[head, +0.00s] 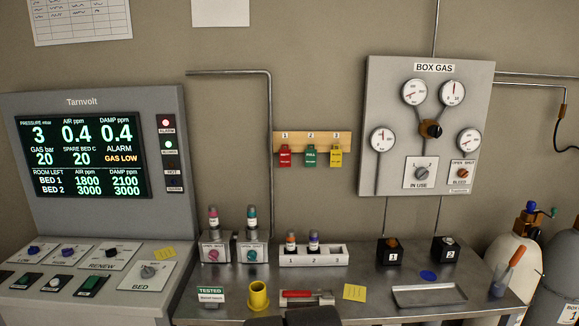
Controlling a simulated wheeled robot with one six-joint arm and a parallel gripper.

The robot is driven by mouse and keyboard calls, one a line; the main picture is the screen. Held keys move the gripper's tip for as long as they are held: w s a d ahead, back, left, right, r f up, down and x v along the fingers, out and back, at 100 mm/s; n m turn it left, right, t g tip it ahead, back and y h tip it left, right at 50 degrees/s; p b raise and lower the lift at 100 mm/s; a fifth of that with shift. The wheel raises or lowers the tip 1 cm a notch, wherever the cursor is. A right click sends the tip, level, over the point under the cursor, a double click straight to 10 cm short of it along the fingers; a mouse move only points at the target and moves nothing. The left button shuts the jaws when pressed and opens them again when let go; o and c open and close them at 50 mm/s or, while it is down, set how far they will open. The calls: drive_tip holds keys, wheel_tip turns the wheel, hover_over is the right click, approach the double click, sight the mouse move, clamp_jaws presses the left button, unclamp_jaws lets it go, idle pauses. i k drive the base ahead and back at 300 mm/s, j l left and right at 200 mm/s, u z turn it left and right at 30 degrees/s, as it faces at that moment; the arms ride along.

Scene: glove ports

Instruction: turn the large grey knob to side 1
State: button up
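A grey knob (421,173) sits on a white plate marked IN USE, low on the BOX GAS panel (380,90) on the wall. Its pointer direction and the side marks are too small to read. Another grey knob (149,271) sits on a plate marked BED on the sloping console at the left. The picture does not settle which of the two is called large. Dark parts that look like my gripper (292,319) show at the bottom edge, far below and left of the IN USE knob and touching neither knob. Its fingertips are not clear.
Above the IN USE knob are a black-and-orange valve (430,128) and several gauges; a BLEED knob (462,173) is right of it. The steel bench (350,270) below holds a white rack (313,256), black blocks, a tray (429,295) and a yellow cup (258,296). Gas cylinders (512,262) stand right.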

sight(421, 172)
drive_tip(key=z, duration=1.15)
